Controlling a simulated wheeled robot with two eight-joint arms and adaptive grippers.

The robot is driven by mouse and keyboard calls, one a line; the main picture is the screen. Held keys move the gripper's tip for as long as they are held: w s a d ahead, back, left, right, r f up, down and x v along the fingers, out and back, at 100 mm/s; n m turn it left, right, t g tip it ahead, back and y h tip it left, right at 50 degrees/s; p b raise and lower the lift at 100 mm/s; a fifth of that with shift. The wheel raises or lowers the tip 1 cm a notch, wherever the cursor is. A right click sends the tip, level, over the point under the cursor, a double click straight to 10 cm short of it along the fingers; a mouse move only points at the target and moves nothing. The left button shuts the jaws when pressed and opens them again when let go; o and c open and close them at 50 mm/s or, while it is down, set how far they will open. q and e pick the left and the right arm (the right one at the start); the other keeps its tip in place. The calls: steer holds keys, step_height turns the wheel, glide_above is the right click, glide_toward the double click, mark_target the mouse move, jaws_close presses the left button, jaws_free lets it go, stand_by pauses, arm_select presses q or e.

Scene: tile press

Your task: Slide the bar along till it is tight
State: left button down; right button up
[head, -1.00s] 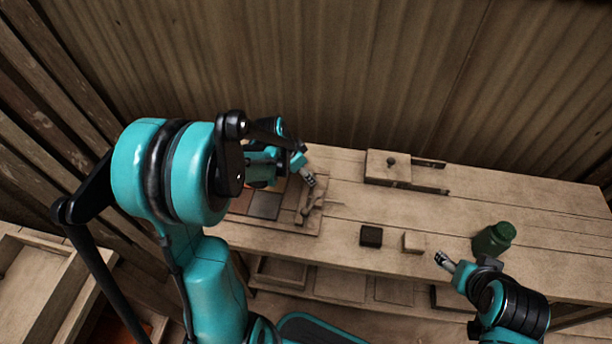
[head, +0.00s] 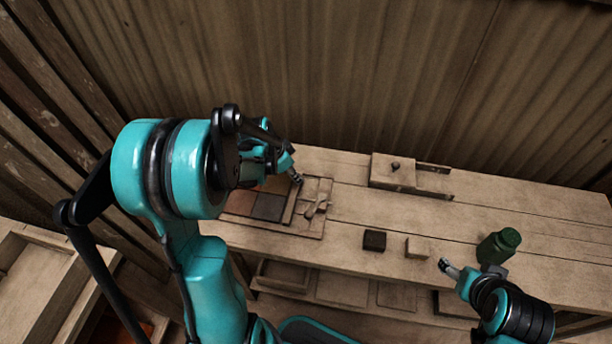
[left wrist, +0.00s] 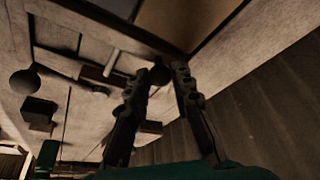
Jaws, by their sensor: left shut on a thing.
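The tile press, a wooden board (head: 305,229), lies on the left part of the bench with dark and brown tiles (head: 268,207) on it. The wooden bar (head: 290,207) stands along the right side of the tiles; whether it touches them is too small to tell. My left gripper (head: 296,180) is shut at the bar's far end. In the left wrist view its fingers (left wrist: 165,75) close around a dark round knob, and the bar (left wrist: 110,27) runs up left from there. A wooden lever (head: 316,207) sits right of the bar, with a gap between. My right gripper (head: 449,268) is near the front edge, its jaws unclear.
A dark block (head: 374,240) and a pale block (head: 418,247) stand right of the press. A green jar (head: 498,246) stands near my right gripper. A wooden box with a knob (head: 393,172) is at the back.

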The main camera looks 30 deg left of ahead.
arm_select(q)
steer(key=shift+s+a, duration=0.1)
steer(key=shift+a, duration=0.15)
steer(key=c, duration=1.3)
jaws_free()
steer(key=shift+r, duration=0.1)
steer(key=v, duration=1.1)
steer(key=shift+s+a+r, duration=0.1)
steer(key=shift+s+r, duration=0.05)
steer(key=shift+r, duration=0.2)
